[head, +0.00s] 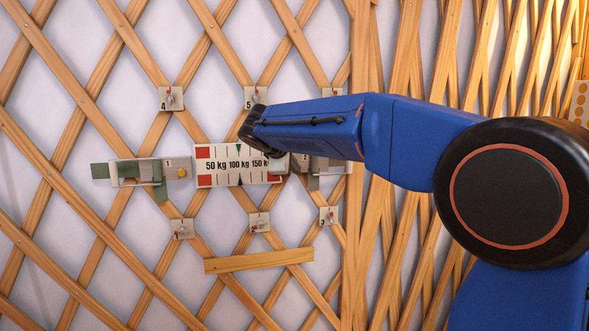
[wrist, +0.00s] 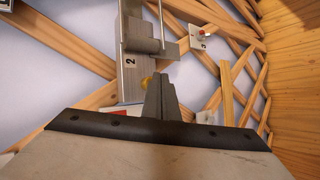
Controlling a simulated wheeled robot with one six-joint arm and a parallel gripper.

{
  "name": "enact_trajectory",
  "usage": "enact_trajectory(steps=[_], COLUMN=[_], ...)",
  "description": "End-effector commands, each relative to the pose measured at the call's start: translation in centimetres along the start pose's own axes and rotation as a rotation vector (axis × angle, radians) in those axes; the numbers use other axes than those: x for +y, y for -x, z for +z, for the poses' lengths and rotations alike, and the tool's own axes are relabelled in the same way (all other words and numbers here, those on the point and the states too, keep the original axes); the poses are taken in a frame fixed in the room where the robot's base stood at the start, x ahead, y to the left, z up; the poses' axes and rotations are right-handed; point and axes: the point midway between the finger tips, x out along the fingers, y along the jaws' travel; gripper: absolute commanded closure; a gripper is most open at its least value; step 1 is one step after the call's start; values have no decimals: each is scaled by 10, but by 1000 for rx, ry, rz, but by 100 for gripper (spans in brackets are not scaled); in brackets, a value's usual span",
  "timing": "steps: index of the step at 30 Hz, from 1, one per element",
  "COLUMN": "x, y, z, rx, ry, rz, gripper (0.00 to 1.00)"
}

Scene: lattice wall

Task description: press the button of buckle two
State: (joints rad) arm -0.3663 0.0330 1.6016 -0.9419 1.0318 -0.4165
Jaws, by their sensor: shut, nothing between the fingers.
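Buckle two is a grey metal buckle (wrist: 132,75) marked 2, in the left middle of the wrist view. In the head view its frame (head: 338,166) shows below my arm, partly covered. Its yellow button (wrist: 146,81) shows as a small piece just left of my fingers in the wrist view, mostly hidden. My gripper (wrist: 160,80) is shut and empty, with its tips beside the button. I cannot tell whether they touch it. In the head view my arm hides most of the gripper and the button.
A white weight scale board (head: 228,165) lies left of buckle two. Buckle one (head: 150,172), with a yellow button, is farther left. Small numbered switch plates, such as plate five (head: 256,98), sit on the wooden lattice. A wooden strip (head: 259,261) crosses below.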

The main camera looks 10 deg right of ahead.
Motion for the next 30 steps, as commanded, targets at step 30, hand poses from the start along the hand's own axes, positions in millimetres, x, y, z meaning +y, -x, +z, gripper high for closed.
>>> enact_trajectory(steps=[30], x=[4], y=[-6], z=[-4], rx=[0], ry=[0], rz=[0], gripper=[100])
